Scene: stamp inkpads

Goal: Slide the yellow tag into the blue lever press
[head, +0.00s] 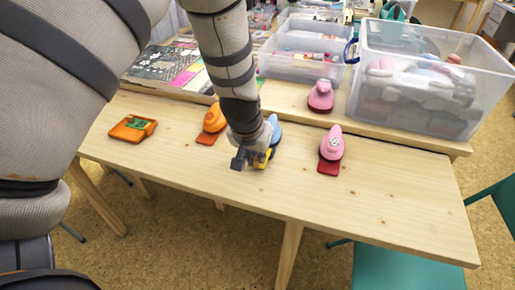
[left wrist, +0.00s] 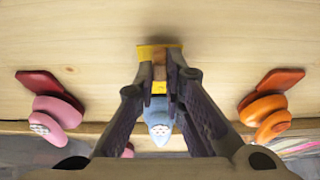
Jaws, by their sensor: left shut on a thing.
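My left gripper (head: 251,160) is over the middle of the table, and it also shows in the left wrist view (left wrist: 160,72). It is shut on the yellow tag (left wrist: 150,52), whose yellow edge (head: 263,160) shows beside the fingers in the head view. The blue lever press (head: 274,130) stands just behind the gripper, partly hidden by it. In the left wrist view the press (left wrist: 158,122) lies between and below the fingers, in line with the tag. Whether the tag touches the press is hidden. My right gripper is in neither view.
An orange press (head: 212,120) stands left of the gripper, and a pink press (head: 331,148) stands right. An orange tray (head: 132,128) with a green piece sits far left. Another pink press (head: 321,96) and clear bins (head: 430,85) stand on the raised shelf behind. The table front is clear.

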